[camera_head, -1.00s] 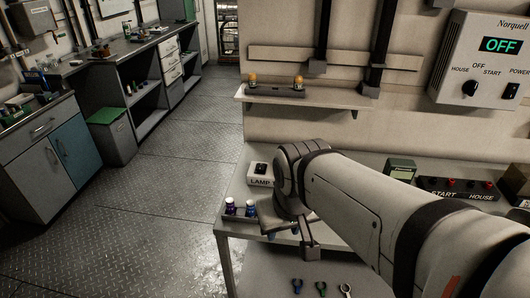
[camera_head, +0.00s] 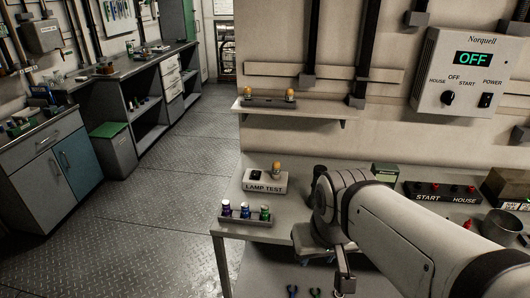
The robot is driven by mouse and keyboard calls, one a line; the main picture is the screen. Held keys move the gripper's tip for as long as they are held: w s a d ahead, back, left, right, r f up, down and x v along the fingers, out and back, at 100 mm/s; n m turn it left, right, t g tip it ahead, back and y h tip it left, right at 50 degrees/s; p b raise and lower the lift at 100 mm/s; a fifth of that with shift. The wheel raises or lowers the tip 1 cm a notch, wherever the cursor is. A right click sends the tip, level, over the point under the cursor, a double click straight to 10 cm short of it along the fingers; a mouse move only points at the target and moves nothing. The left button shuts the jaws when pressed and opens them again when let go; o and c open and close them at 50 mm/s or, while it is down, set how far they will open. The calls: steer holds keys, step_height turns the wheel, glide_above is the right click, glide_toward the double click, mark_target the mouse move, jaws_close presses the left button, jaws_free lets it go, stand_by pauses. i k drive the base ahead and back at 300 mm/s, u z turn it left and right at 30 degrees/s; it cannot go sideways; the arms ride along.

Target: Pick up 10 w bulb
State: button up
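Two small amber bulbs stand in a dark holder on the wall shelf: a left bulb (camera_head: 248,92) and a right bulb (camera_head: 291,94). A third amber bulb (camera_head: 276,169) stands upright on the white lamp test box (camera_head: 265,188) on the bench. No wattage marking is readable, so I cannot tell which is the 10 W bulb. My gripper (camera_head: 344,284) points down near the bench's front edge, right of the lamp test box and apart from all the bulbs. Its fingers are small and partly hidden, so I cannot tell whether they are open.
A tray (camera_head: 246,221) with purple, blue and green-topped small items sits at the bench's front left. A start/house switch box (camera_head: 440,193), a grey cup (camera_head: 502,226) and a green-topped box (camera_head: 385,172) stand to the right. The wall panel (camera_head: 470,72) reads OFF.

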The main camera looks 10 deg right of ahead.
mark_target(276, 165)
steer(key=i, duration=1)
steer(key=z, duration=1)
steer(key=k, duration=1.15)
steer(key=u, duration=0.75)
steer(key=i, duration=1)
steer(key=u, duration=0.1)
